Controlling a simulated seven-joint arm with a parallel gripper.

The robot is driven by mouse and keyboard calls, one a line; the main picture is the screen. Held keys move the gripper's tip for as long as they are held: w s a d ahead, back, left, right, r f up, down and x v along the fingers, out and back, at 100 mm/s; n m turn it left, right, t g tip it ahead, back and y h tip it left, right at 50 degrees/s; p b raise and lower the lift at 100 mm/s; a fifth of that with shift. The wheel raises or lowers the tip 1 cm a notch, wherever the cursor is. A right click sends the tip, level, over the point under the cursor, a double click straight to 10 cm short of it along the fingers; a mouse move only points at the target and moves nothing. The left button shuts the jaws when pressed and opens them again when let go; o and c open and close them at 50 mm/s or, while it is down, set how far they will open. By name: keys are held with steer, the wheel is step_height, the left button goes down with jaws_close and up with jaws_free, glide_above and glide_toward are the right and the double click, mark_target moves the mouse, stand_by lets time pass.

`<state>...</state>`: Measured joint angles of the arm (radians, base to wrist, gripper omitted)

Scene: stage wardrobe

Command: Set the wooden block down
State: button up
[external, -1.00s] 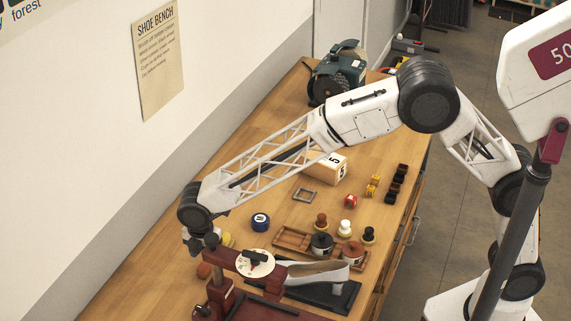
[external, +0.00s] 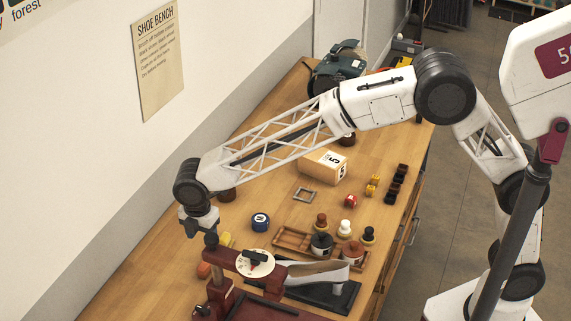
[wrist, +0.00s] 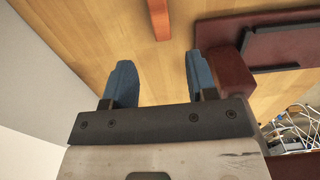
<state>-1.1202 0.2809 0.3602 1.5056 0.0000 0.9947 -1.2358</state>
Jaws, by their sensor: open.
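My gripper (wrist: 158,72) is open, with its two blue fingers apart and nothing between them in the wrist view. In the external view my gripper (external: 210,240) hangs above the near left part of the bench, behind a dark red stand. A pale wooden block (external: 318,164) marked 5 rests on the bench farther back, apart from my gripper. A small orange-brown block (external: 204,270) lies on the bench near my gripper, partly hidden. An orange-brown bar (wrist: 159,20) beyond the fingertips in the wrist view looks like the same piece.
The dark red stand (external: 264,290) is close to my gripper; its dark red part (wrist: 235,45) shows by the right finger. Bare bench lies toward the wall.

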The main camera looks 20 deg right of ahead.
stand_by(0.8)
steer(key=w+d+r+m, duration=0.3)
steer(key=w+d+r, duration=0.1)
steer(key=d, duration=0.7)
steer(key=w+d+r+m, duration=0.3)
steer(key=w+d+r, duration=0.2)
steer(key=d, duration=0.5)
steer(key=w+d+r+m, duration=0.3)
steer(key=w+d+r, duration=0.1)
steer(key=d, duration=0.7)
steer(key=s+d+r+m+t, duration=0.2)
steer(key=d+m, duration=0.5)
steer(key=d, duration=1.6)
steer(key=s+d+f+m, duration=0.1)
steer(key=s+d+m, duration=0.4)
steer(key=s+d, duration=0.5)
steer(key=s+d+f+m, duration=0.1)
steer(key=s+d+m, duration=0.5)
steer(key=s+d, duration=0.4)
steer(key=d, duration=0.5)
steer(key=shift+f+t, duration=0.25)
steer(key=shift+t, duration=0.05)
